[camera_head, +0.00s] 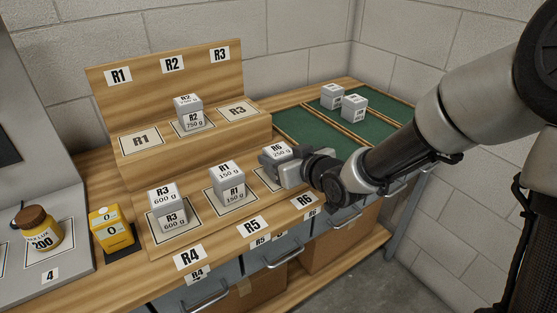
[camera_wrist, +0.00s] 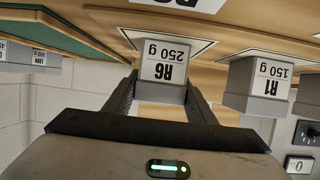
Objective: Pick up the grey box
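In the wrist view the box (camera_wrist: 164,72) shows upside down between the two fingertips (camera_wrist: 163,88). One finger is close along each side. I cannot tell whether they press on it. Other grey boxes are R1 150 g (camera_head: 227,183), R3 600 g (camera_head: 167,208) and R2 750 g (camera_head: 188,113).
Two more grey boxes (camera_head: 332,96) (camera_head: 353,108) stand in the green-lined tray (camera_head: 310,127) behind. The R1 box is close beside my gripper. A yellow device (camera_head: 111,230) and a yellow jar (camera_head: 39,230) stand at the left. The R1 and R3 places on the upper step are empty.

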